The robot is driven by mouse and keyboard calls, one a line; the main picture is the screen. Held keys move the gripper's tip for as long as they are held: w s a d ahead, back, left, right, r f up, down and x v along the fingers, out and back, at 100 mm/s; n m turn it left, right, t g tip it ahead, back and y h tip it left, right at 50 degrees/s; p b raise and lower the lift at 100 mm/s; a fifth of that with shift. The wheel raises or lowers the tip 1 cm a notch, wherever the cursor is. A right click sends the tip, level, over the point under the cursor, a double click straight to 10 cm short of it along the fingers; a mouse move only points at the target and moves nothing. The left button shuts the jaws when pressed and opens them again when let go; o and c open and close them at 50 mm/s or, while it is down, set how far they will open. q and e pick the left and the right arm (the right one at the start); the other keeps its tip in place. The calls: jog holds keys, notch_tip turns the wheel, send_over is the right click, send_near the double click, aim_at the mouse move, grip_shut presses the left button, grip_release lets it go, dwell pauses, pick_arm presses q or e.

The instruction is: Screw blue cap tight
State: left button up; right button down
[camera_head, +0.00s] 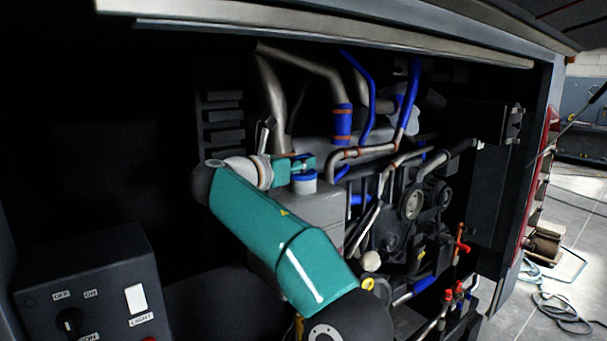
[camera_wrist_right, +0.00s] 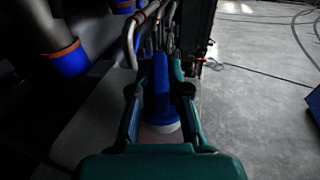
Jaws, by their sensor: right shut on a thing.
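The blue cap (camera_head: 304,176) sits on a pale neck on top of a grey tank (camera_head: 322,207) in the engine bay. My right gripper (camera_head: 303,164) reaches in from the lower middle on its teal arm and is shut on the cap. In the right wrist view the blue cap (camera_wrist_right: 161,88) lies between the two teal fingers of my right gripper (camera_wrist_right: 160,95), with a whitish ring at its near end. The fingers hide part of the cap, and I cannot tell how far it is screwed down. My left gripper is not in view.
Metal pipes and blue hoses (camera_head: 342,124) stand close behind the cap. Belts and pulleys (camera_head: 410,204) are to its right. A black switch box (camera_head: 88,285) stands at the lower left. The bay's upper frame (camera_head: 330,30) runs above. Open floor (camera_head: 560,240) lies outside at the right.

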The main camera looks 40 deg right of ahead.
jog(key=shift+m+g, duration=0.4)
jog(key=shift+g, duration=0.2)
jog(key=c, duration=0.7)
grip_release()
jog(key=shift+o, duration=0.2)
jog(key=shift+s+a+r, duration=0.1)
jog(key=shift+a, duration=1.4)
jog(key=shift+s+a+r, duration=0.1)
jog(key=shift+a, duration=1.35)
